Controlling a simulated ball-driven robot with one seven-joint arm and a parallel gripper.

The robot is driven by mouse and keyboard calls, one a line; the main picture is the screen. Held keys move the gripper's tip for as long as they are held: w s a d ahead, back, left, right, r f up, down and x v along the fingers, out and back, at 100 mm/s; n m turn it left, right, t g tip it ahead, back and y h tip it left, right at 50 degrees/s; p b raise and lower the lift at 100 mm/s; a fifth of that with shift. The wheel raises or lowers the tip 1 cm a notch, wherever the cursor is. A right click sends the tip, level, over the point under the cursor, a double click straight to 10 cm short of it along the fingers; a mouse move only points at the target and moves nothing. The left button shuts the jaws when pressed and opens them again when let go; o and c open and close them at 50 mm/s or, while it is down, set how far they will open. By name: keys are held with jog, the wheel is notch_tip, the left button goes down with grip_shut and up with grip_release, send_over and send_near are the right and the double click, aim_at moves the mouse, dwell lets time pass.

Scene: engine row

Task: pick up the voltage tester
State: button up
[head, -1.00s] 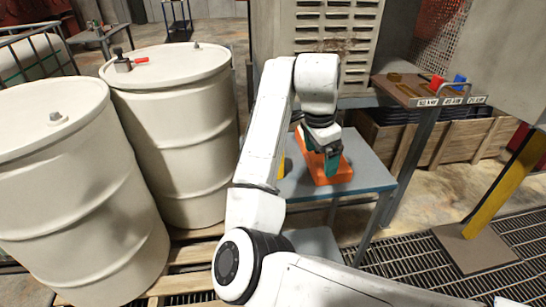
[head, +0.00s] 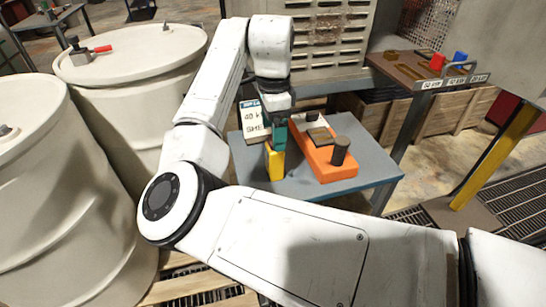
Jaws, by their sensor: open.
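A small yellow upright thing (head: 276,167), which looks like the voltage tester, stands on the blue-grey table (head: 366,170), left of an orange tray or base. My gripper (head: 278,147) points down with teal fingers right at the top of the yellow thing. The fingers overlap its upper part in this view. I cannot tell whether they are around it or just in front of it. The jaws are open, and the gap between the fingers is hidden from this side.
The orange base (head: 332,165) carries a dark cylinder (head: 340,150) and a brown block. A white-and-blue sign (head: 252,120) stands behind my gripper. Cream drums (head: 137,90) crowd the left. A brown shelf with labels (head: 420,70) is at the back right.

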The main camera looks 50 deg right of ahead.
aim_at(274, 158)
jog(key=shift+s+d+f+p, duration=0.1)
jog(key=shift+f+p, duration=0.1)
jog(key=shift+f, duration=1.35)
jog(key=shift+s+f+p, duration=0.1)
jog(key=shift+f+p, duration=0.05)
jog(key=shift+f, duration=1.35)
jog(key=shift+c, duration=0.2)
jog(key=c, duration=1.2)
jog(key=shift+o, duration=0.2)
jog(key=shift+r, duration=0.15)
